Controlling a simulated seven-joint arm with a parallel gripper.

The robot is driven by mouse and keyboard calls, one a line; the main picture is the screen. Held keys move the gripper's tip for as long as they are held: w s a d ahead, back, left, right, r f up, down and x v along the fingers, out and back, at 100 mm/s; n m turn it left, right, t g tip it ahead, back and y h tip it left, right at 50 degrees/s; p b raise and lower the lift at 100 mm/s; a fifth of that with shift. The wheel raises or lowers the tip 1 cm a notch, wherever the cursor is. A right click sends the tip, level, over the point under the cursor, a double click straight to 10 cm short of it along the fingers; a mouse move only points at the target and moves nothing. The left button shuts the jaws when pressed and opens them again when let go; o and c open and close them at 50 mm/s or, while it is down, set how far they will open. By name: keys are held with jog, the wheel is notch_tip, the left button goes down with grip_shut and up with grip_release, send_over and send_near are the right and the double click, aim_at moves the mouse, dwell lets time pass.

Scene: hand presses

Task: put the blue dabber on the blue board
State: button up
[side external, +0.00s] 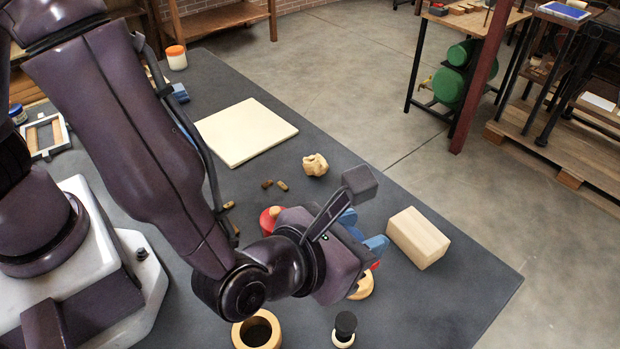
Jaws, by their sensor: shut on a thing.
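My gripper (362,246) is low over the right part of the dark table, and its own body hides most of its fingers. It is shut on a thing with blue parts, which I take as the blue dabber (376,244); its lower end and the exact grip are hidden. A rounded blue piece (348,216) shows just behind the gripper, and I cannot tell whether it belongs to the same thing.
A pale block (418,237) stands close right of my gripper. A red piece (270,220) is left of it, a wooden disc (362,286) below. A wooden ring (257,330) and black dabber (345,327) stand in front. A cream board (246,131) lies farther back.

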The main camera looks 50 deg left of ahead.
jog(key=w+a+f+n+g+y, duration=0.15)
jog(key=w+a+n+y, duration=0.35)
jog(key=a, duration=1.2)
jog(key=w+a+n+g+y, duration=0.3)
jog(key=w+a+n+y, duration=0.15)
jog(key=a, duration=1.25)
jog(key=s+a+f+n+g+y, duration=0.1)
jog(key=s+a+n+g, duration=0.2)
jog(key=s+a, duration=0.45)
jog(key=s+a+n+g+y, duration=0.1)
jog(key=s+a+n+g, duration=0.35)
jog(key=a, duration=0.65)
jog(key=s+a+f+n+g+y, duration=0.1)
jog(key=s+a+n+g, duration=0.2)
jog(key=s+a, duration=0.5)
jog(key=shift+w+a+f, duration=0.15)
jog(key=shift+a+f, duration=0.15)
jog(key=shift+f, duration=1.1)
jog(key=shift+w+a+f, duration=0.2)
jog(key=shift+a+f, duration=0.15)
jog(key=shift+f, duration=1)
jog(key=shift+w+a+f, duration=0.15)
jog(key=shift+a+f, duration=0.15)
jog(key=shift+f, duration=1.1)
